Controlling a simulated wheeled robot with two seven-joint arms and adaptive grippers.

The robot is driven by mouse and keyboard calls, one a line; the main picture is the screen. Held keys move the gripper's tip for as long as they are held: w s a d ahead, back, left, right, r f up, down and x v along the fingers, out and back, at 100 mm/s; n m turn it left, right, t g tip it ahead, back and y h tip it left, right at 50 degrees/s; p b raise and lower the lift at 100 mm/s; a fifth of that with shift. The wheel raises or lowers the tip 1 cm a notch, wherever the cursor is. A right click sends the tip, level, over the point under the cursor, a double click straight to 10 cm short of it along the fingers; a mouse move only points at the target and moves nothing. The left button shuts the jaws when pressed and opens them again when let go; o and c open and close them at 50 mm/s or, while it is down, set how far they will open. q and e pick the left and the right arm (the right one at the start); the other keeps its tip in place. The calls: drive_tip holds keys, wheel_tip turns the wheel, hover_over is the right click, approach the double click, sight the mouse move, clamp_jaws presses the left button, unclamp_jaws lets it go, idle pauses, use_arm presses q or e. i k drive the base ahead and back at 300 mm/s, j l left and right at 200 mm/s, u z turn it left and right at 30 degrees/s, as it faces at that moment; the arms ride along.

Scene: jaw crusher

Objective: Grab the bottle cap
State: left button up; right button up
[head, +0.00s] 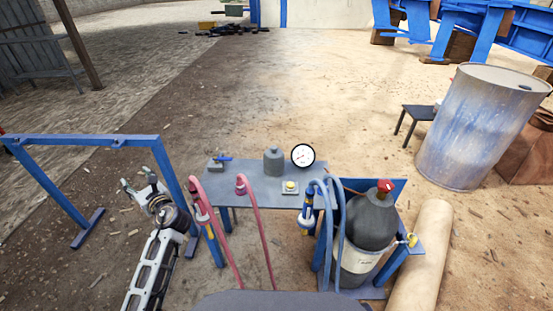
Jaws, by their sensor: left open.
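A grey rounded piece with a narrower top, which looks like the bottle cap (273,162), stands upright on the small grey-blue table (235,178) in the head view. A dark grey gas bottle (371,222) with a red top (385,186) stands in a blue frame to the right of the table. My left gripper (137,181) is open and empty, left of the table and near the blue rail, well apart from the grey piece. My right gripper is not in view.
A round gauge (303,155), a yellow button box (290,187) and a blue-handled valve (220,161) are on the table. Pink hoses (262,230) rise along its front. A blue rail frame (85,140) stands left; a large drum (480,128) stands right. Ground behind the table is clear.

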sight(274, 158)
drive_tip(key=i+j+z, duration=0.15)
drive_tip(key=j+z, duration=0.25)
drive_tip(key=j, duration=0.2)
drive_tip(key=j+z, duration=0.45)
drive_tip(key=j, duration=0.15)
drive_tip(key=j+z, duration=0.4)
drive_tip(key=j, duration=0.2)
drive_tip(key=j+z, duration=0.4)
drive_tip(key=k+j+z, duration=0.2)
drive_tip(key=j+z, duration=0.2)
drive_tip(key=k+j+z, duration=0.15)
drive_tip(key=j+z, duration=0.25)
drive_tip(key=k+j+z, duration=0.5)
drive_tip(key=j+z, duration=0.25)
